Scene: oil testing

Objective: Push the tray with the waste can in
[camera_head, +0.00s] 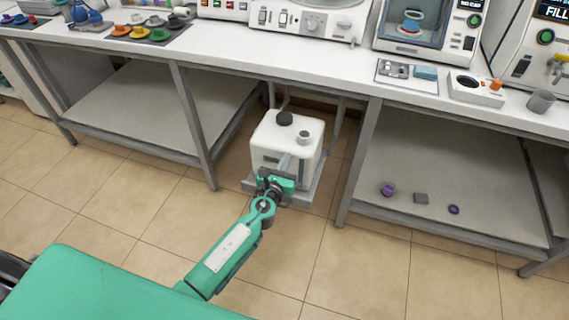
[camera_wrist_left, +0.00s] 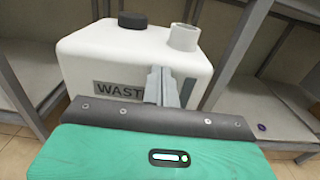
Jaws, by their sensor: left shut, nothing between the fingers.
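The white waste can (camera_head: 287,143) stands on a low grey tray (camera_head: 318,190) in the gap between two shelf sections under the bench. In the left wrist view the can (camera_wrist_left: 125,55) shows a black cap, a white spout and a label whose letters "WAST" are visible. My left gripper (camera_head: 286,162) is shut and empty, with its fingers in front of the can's near face. In the left wrist view its fingertips (camera_wrist_left: 160,72) overlap the can's front; I cannot tell whether they touch it. The tray is partly hidden by the gripper and wrist. My right gripper is not in view.
Bench legs (camera_head: 192,125) and (camera_head: 360,160) flank the gap on both sides. A lower shelf (camera_head: 440,160) on the right holds small purple and grey items. The bench top (camera_head: 225,40) carries machines and coloured cups. The tiled floor in front is clear.

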